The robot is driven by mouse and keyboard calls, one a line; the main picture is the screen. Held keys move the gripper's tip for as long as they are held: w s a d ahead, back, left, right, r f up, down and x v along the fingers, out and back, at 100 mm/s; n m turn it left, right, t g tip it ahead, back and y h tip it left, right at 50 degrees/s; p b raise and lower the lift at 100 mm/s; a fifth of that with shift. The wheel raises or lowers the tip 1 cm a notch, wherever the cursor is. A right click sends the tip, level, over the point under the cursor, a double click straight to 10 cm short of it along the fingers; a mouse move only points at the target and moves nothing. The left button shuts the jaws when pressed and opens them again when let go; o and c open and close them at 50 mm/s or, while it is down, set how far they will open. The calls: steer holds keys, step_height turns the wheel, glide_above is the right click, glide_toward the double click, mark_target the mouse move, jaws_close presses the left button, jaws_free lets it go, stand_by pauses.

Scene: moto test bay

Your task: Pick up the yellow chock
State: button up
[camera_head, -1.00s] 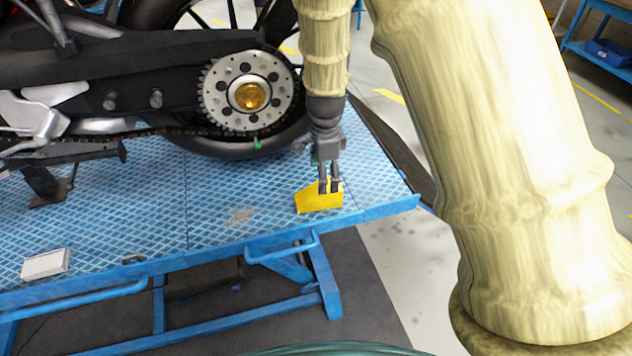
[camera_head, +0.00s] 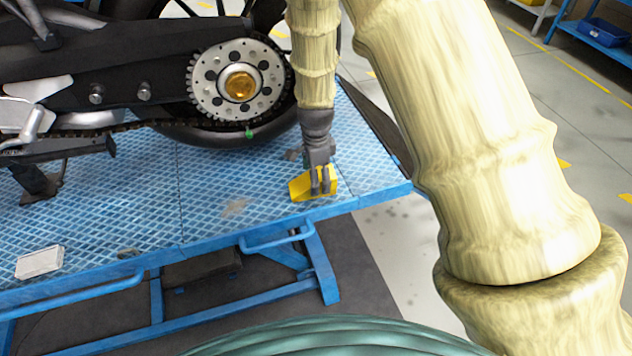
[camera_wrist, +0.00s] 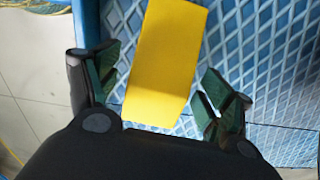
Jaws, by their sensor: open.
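The yellow chock (camera_head: 301,188) lies on the blue patterned lift platform, near its front right corner. My gripper (camera_head: 321,190) points down at the chock's right part, with its fingers in front of part of it in the head view. In the wrist view the chock (camera_wrist: 166,62) lies between the two spread fingers of my gripper (camera_wrist: 160,100), with a gap to each finger. The fingers are open and hold nothing. The head view does not show clearly whether they touch the chock.
A motorcycle rear wheel with a sprocket (camera_head: 238,84) stands behind my gripper on the blue lift platform (camera_head: 210,225). A small white box (camera_head: 39,262) lies at the platform's left front. A blue handle rail (camera_head: 278,240) juts from the front edge. A blue bin (camera_head: 605,32) sits on a shelf far right.

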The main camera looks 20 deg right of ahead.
steer(key=shift+f, duration=1.65)
steer(key=c, duration=1.4)
steer(key=shift+r, duration=0.1)
